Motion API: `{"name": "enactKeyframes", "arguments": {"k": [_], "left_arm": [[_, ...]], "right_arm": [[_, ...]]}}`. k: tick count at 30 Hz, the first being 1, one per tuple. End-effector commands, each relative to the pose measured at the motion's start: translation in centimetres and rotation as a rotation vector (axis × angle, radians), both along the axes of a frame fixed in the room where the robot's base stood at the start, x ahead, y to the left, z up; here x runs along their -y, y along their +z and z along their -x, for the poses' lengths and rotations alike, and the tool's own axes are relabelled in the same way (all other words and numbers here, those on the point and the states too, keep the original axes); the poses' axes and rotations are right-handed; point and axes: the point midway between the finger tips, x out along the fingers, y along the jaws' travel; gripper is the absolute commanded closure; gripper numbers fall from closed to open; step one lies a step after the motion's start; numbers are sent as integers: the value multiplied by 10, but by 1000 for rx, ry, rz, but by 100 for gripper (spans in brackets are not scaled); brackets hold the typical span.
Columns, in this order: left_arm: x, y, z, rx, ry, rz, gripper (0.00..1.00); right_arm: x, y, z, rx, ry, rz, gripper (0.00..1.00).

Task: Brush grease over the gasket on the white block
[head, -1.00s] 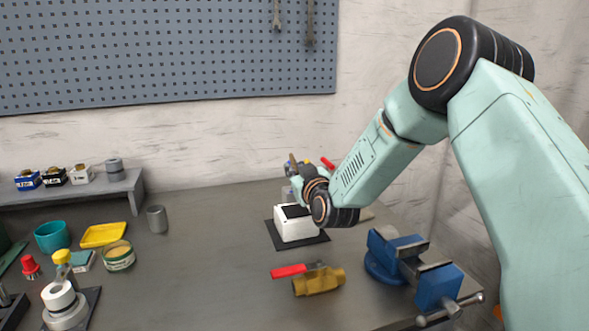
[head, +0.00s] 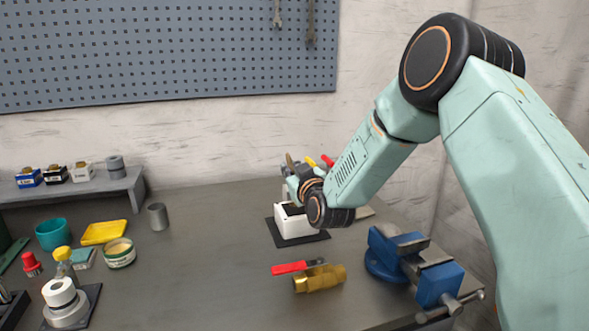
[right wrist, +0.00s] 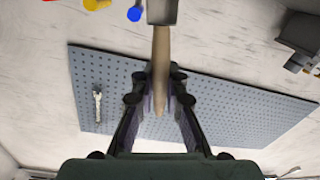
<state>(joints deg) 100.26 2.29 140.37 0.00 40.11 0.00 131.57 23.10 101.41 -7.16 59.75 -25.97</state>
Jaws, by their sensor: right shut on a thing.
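The white block (head: 292,224) stands on a black mat (head: 312,239) toward the back of the bench. Its top has a dark area, partly hidden by my right wrist; I cannot make out the gasket clearly. My right gripper (head: 293,176) is just above and behind the block, mostly hidden by its own wrist. In the right wrist view, my right gripper (right wrist: 161,88) is shut on the brush's wooden handle (right wrist: 161,60), with a grey metal ferrule beyond it. The bristles are out of sight. A tin with pale contents (head: 119,253), possibly grease, stands at the left. My left gripper is not in view.
A brass valve with a red lever (head: 319,279) lies in front of the block. A blue vise (head: 410,268) stands to its right. A yellow tray (head: 104,233), teal cup (head: 53,235) and grey cylinder (head: 158,217) stand at left. The middle bench is clear.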

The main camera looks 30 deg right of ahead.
Motion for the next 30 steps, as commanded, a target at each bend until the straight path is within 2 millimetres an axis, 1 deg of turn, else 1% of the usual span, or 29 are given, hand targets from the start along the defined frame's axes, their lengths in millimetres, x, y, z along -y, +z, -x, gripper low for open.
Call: {"name": "enactKeyframes", "arguments": {"k": [8,14,20,30], "left_arm": [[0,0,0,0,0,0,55],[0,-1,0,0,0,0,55],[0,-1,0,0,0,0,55],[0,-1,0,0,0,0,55]], "right_arm": [[-6,0,-1,-1,1,0,100],[-14,-1,-3,-1,1,0,100],[-17,-1,-4,-2,-1,-1,100],[-28,-1,-7,-2,0,0,100]]}}
